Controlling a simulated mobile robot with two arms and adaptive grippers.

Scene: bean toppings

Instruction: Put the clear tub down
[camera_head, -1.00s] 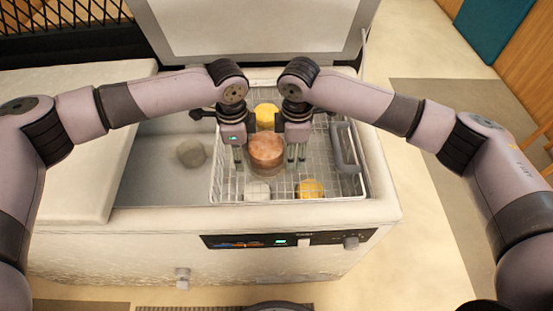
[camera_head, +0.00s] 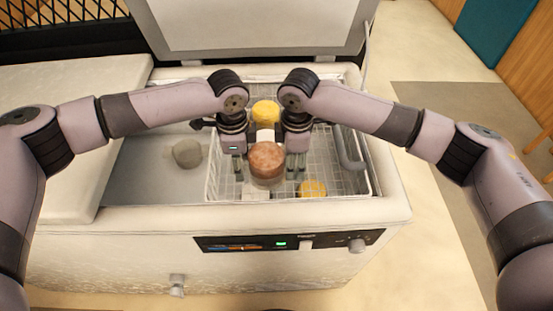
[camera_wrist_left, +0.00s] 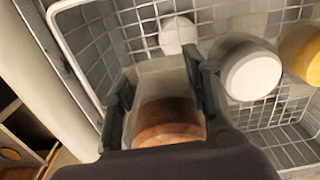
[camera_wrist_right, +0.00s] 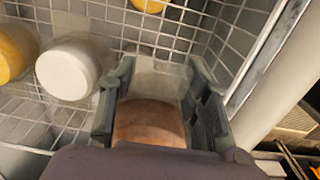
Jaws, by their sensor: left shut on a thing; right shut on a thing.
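The clear tub (camera_head: 266,160), with reddish-brown contents, is upright over the white wire basket (camera_head: 356,192) in the open chest freezer. My left gripper (camera_head: 238,166) is shut on its left side and my right gripper (camera_head: 297,165) on its right side. The left wrist view shows the tub (camera_wrist_left: 168,122) between the fingers, and so does the right wrist view (camera_wrist_right: 150,122). Whether its base touches the basket floor cannot be told.
A yellow tub (camera_head: 265,112) and a white tub (camera_head: 265,135) are behind the clear tub. Another yellow tub (camera_head: 313,188) and a white one (camera_head: 255,191) are near the basket's front. A grey rounded lump (camera_head: 187,154) lies left of the basket.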

